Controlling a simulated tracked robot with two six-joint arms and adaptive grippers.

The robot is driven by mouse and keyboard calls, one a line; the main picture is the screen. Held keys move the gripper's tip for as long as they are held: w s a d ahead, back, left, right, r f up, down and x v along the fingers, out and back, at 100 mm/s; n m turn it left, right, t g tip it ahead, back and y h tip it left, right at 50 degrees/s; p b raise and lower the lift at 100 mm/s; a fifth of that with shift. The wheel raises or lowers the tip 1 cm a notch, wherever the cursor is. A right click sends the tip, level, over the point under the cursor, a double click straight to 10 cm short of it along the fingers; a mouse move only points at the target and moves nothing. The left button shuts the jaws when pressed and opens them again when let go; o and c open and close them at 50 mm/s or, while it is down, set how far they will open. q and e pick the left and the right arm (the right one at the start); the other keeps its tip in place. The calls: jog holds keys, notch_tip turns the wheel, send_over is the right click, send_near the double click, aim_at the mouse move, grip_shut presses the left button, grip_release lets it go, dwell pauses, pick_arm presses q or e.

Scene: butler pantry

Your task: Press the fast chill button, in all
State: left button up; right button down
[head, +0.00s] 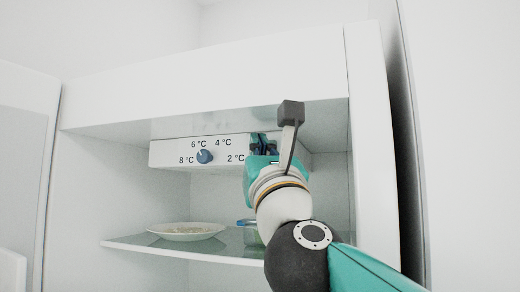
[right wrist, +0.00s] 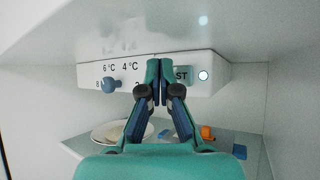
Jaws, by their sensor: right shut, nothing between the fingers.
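The white control panel (head: 172,152) is at the top inside the open fridge, with temperature marks and a blue dial (head: 205,156). In the right wrist view a round white button (right wrist: 203,75) sits at the panel's right end, beside a green label (right wrist: 182,75) reading "ST", partly hidden by my fingers. My right gripper (right wrist: 159,66) is shut and empty, its tips in front of the panel, left of the button; whether they touch the panel I cannot tell. In the head view the right gripper (head: 263,142) hides the button. My left gripper is out of view.
A glass shelf (head: 130,243) below the panel holds a white plate (head: 186,231) and a blue-rimmed container (head: 247,234) behind my arm. An orange item (right wrist: 207,133) shows there too. The fridge ceiling is close above the gripper; the right wall (right wrist: 250,95) is beyond the button.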

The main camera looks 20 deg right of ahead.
jog(key=shift+s+a+b, duration=0.2)
jog(key=shift+s+a, duration=0.45)
jog(key=shift+s, duration=0.35)
jog(key=shift+s+a+b, duration=0.15)
jog(key=shift+s+a, duration=0.45)
jog(key=shift+s, duration=0.35)
